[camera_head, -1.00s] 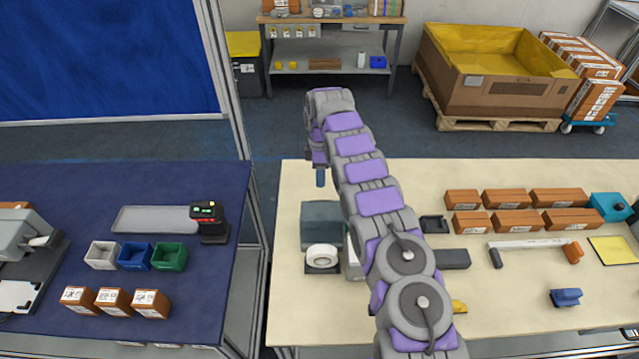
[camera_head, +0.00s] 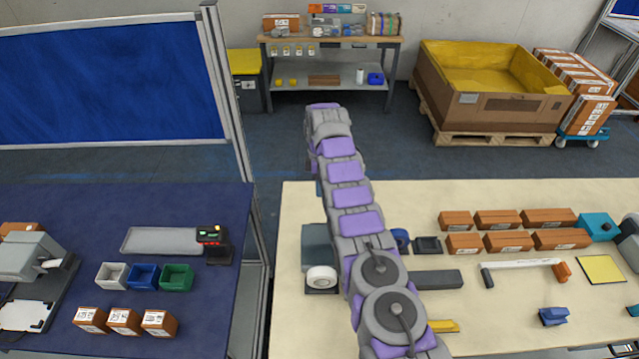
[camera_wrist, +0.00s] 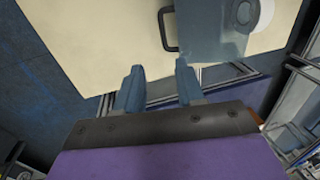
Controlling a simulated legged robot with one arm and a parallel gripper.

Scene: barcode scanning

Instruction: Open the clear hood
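The clear hood (camera_wrist: 208,38) shows in the wrist view as a see-through blue-grey box with a dark handle (camera_wrist: 164,30) on its left side. In the head view the hood (camera_head: 316,247) stands on the left part of the cream table, partly hidden by my arm. My gripper (camera_wrist: 158,78) has two blue fingers that are apart, with nothing between them. The fingers are below the handle in the wrist picture and do not touch it. In the head view the gripper is mostly hidden behind my arm.
A white roll (camera_head: 321,277) sits in front of the hood. The cream table (camera_head: 520,335) carries brown boxes (camera_head: 497,219), a dark grey block (camera_head: 432,280) and a blue dispenser (camera_head: 400,239). A blue table (camera_head: 55,200) stands to the left, across a narrow gap.

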